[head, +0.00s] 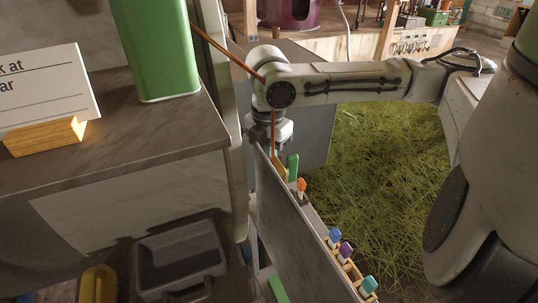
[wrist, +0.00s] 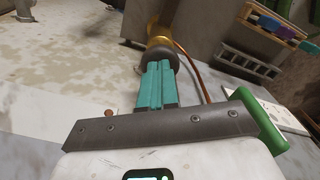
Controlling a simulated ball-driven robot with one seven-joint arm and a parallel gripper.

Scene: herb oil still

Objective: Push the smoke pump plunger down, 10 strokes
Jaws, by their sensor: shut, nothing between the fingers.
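My gripper (wrist: 158,68) shows in the wrist view with its teal fingers shut together and nothing between them. The fingertips meet a dark round knob (wrist: 162,53) on a brass-coloured body (wrist: 160,33), which looks like the smoke pump and its plunger. I cannot tell whether they touch or how far down the plunger is. In the head view my gripper (head: 277,154) points down behind a grey panel. A bit of yellow (head: 279,169) shows just below it; the panel hides most of the pump there.
A copper tube (wrist: 194,72) runs beside the pump. In the head view, coloured stoppers (head: 346,249) line a rack behind the grey panel (head: 305,225). A green canister (head: 157,50) stands on the left shelf.

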